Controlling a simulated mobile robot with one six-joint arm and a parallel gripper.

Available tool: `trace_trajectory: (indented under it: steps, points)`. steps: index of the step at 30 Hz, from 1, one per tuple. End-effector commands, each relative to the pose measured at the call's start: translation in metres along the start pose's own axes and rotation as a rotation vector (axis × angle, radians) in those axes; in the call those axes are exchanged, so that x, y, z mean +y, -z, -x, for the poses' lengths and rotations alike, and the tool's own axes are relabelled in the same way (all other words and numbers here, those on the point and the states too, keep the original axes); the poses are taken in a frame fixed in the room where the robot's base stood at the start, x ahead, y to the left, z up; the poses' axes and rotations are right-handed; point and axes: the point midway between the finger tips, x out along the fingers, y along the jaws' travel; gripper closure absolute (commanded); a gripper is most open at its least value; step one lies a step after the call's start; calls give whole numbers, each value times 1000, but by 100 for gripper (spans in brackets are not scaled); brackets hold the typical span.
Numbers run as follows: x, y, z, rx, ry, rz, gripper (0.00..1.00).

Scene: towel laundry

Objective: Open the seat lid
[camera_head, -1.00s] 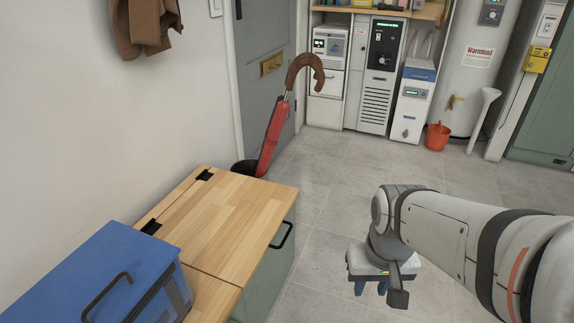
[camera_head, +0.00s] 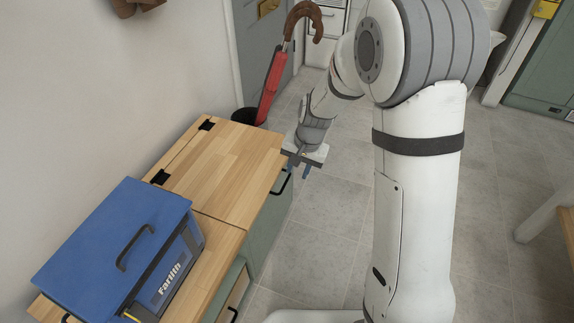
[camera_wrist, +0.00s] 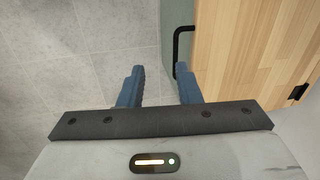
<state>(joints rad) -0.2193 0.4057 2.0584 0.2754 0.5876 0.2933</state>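The seat lid (camera_head: 222,165) is a light wooden panel on a grey-green bench, lying flat and closed, with black hinges along its wall side. Its black handle (camera_head: 281,182) is on the front edge; it also shows in the wrist view (camera_wrist: 178,48). My gripper (camera_head: 299,168) is above and just off the lid's front edge, close to the handle. In the wrist view, my gripper's blue fingers (camera_wrist: 160,84) are apart with only floor and a strip of bench front between them. The handle is just beyond the right fingertip, and I cannot tell whether they touch.
A blue toolbox (camera_head: 115,245) stands on the nearer part of the bench. A red umbrella (camera_head: 270,85) with a brown handle stands in a dark holder (camera_head: 248,116) beyond the lid. The tiled floor (camera_head: 320,240) in front of the bench is clear.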

Motion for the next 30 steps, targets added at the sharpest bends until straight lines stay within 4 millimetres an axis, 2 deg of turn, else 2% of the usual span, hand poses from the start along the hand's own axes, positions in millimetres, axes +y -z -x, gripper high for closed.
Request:
trace_trajectory:
  steps: [3,6,11,21,25,30]
  points:
    - [-17,9,-16,-8,6,-33,69]
    - [-23,13,-26,-9,9,-49,69]
    - [-25,14,-45,-8,11,-57,69]
    - [-26,13,-97,-8,11,-56,69]
    - [-26,13,-106,-8,11,-55,69]
    - [-26,13,-108,-8,12,-54,69]
